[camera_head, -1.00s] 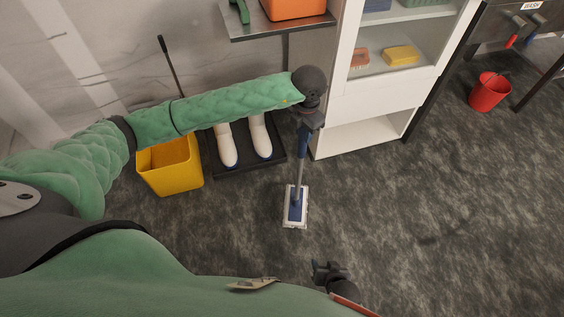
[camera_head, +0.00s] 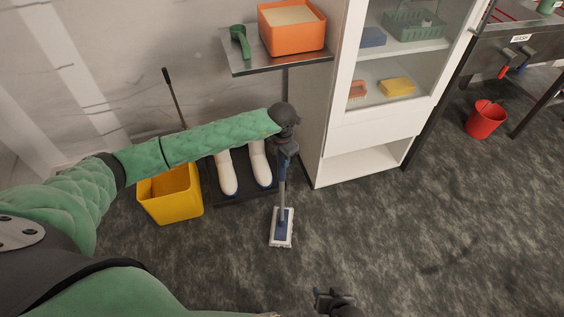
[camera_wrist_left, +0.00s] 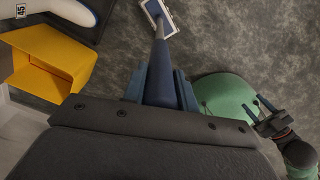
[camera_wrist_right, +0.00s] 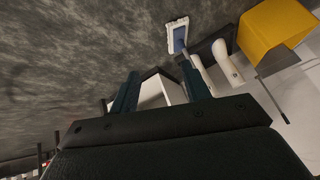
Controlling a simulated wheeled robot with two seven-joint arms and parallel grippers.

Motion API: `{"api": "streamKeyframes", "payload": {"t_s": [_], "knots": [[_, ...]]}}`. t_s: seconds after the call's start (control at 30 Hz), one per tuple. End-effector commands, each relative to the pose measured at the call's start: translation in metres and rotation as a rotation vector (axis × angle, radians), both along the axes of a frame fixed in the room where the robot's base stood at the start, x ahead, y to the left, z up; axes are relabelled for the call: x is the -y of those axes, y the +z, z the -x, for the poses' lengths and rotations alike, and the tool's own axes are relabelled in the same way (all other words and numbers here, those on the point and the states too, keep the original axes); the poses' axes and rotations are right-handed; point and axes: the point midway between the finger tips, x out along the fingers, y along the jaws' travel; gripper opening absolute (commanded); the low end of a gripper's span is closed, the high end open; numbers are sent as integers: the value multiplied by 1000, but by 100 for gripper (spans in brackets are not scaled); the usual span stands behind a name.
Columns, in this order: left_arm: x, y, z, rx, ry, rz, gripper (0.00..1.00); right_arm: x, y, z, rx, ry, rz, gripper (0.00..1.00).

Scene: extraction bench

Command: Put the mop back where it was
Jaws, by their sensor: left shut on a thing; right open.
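The mop has a flat blue and white head (camera_head: 282,228) over the dark floor and a blue and grey handle. My left gripper (camera_head: 287,150) is shut on the mop handle, in front of the boot tray and the cabinet's left side. In the left wrist view the blue handle (camera_wrist_left: 162,80) sits between the fingers and its head (camera_wrist_left: 157,14) shows at the top. My right gripper (camera_head: 322,300) is open and empty at the bottom of the head view. The right wrist view also shows the mop head (camera_wrist_right: 178,36). I cannot tell whether the head touches the floor.
A yellow bin (camera_head: 172,196) with a thin dark pole in or behind it stands left of white boots (camera_head: 227,174) on a black tray (camera_head: 245,196). A shelf (camera_head: 290,63) holds an orange box. A white cabinet (camera_head: 372,128) and red bucket (camera_head: 486,119) are right. Floor is free front right.

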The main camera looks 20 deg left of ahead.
Motion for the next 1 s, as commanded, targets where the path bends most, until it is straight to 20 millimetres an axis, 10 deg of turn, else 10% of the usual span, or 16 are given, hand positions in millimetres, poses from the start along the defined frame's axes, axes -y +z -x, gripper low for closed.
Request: {"api": "streamKeyframes", "payload": {"t_s": [0.77,0.8,1.0], "knots": [[0,-27,0,1,0,1,0,1,14,-3,-2,3,1,47],[0,-28,0,0,0,0,32,1,13,-3,0,1,0,47],[0,-28,0,-1,0,-1,50,1,13,-4,2,1,1,47]]}}
